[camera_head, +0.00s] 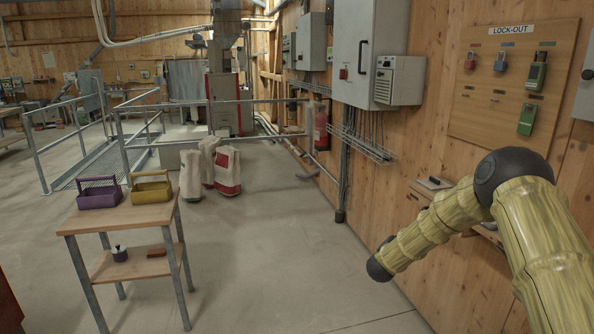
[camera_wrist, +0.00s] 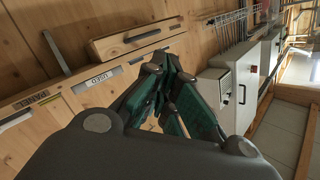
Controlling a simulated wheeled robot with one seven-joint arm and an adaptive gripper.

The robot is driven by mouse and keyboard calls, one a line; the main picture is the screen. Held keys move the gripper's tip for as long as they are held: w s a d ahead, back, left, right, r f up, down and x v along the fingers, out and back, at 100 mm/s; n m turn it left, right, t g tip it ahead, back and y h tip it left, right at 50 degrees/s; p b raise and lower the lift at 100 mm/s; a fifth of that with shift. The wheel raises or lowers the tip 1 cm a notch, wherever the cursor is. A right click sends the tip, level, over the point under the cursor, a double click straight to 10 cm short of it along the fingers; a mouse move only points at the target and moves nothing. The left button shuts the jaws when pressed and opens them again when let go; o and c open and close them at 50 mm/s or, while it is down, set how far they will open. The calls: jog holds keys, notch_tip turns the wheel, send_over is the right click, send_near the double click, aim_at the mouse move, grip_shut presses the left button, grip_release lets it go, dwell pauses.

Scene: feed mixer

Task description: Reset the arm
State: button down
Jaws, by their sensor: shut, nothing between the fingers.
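My arm, in a ribbed yellow-green sleeve with dark joints, fills the right side of the head view. It bends at a dark joint near the wall, and one link slants down to the left to another dark joint. My gripper (camera_wrist: 166,76) shows in the wrist view, with its dark and teal fingers drawn together and nothing between them. I cannot make it out in the head view. In the wrist view it is in front of the wooden wall, near labelled wooden panels (camera_wrist: 95,88) and a grey-white cabinet (camera_wrist: 241,95).
A small wooden table (camera_head: 130,214) with two toolboxes stands at left. Open floor lies between.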

jog(key=s+a+f+n+g+y, duration=0.1)
jog(key=s+a+f+n+y, duration=0.25)
jog(key=s+f, duration=0.45)
jog(key=s+a+f+n+g+y, duration=0.1)
jog(key=s+a+f+n+y, duration=0.1)
jog(key=s+a+f, duration=0.65)
jog(key=s+f+n+g+y, duration=0.2)
jog(key=s+f+n+g, duration=0.1)
jog(key=s+f, duration=1)
jog(key=s+a+f+n+g+y, duration=0.1)
jog(key=s+g, duration=0.3)
jog(key=s, duration=1.6)
jog(key=s+a+f+n+g, duration=0.1)
jog(key=s+n+g, duration=0.2)
jog(key=s, duration=1.7)
jog(key=shift+g+y, duration=0.35)
jog(key=shift+g, duration=0.55)
jog(key=shift+n, duration=0.25)
